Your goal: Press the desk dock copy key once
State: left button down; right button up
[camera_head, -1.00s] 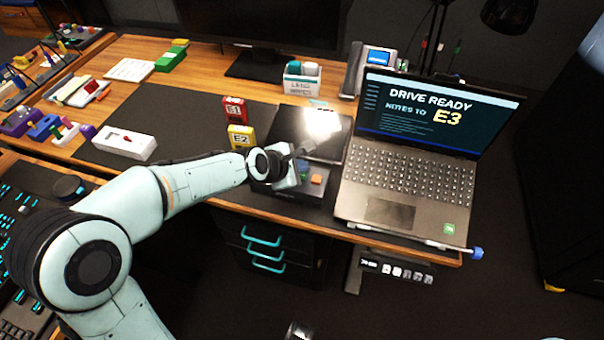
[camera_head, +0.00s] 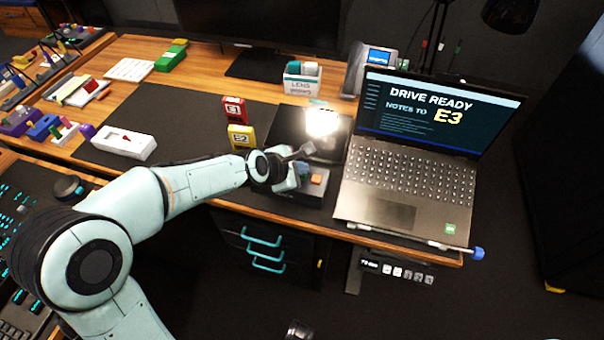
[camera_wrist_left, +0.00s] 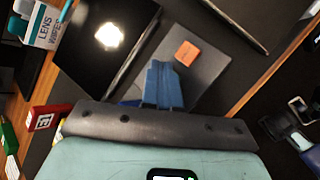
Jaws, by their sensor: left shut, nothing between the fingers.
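The desk dock (camera_head: 308,196) is a low dark grey box at the desk's front edge, left of the laptop. Its orange key (camera_head: 316,180) shows in the head view, and the orange key also shows in the left wrist view (camera_wrist_left: 188,53). Key labels are too small to read, so I cannot tell which is copy. My left gripper (camera_head: 303,168) is shut and empty over the dock. In the left wrist view its blue fingers (camera_wrist_left: 163,83) are together, beside the orange key and hiding part of the dock. Contact with a key cannot be told.
The open laptop (camera_head: 405,185) stands close on the right. A dark glossy panel (camera_head: 283,125) lies behind the dock. The red E1 box (camera_head: 233,108) and yellow E2 box (camera_head: 241,136) stand to the left. A white tray (camera_head: 128,146) sits farther left on the mat.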

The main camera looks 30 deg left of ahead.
pick_arm(q)
jog(key=shift+f+b, duration=0.35)
jog(key=shift+f, duration=0.15)
dwell(0.6)
jog(key=shift+r, duration=0.1)
jog(key=shift+r+p, duration=0.8)
jog(key=shift+p, duration=0.3)
jog(key=shift+r+p, duration=0.5)
jog(key=shift+p, duration=0.05)
notch_tip(320, 180, up, 4)
jog(key=p, duration=0.4)
jog(key=shift+r+p, duration=0.1)
jog(key=shift+p, duration=0.3)
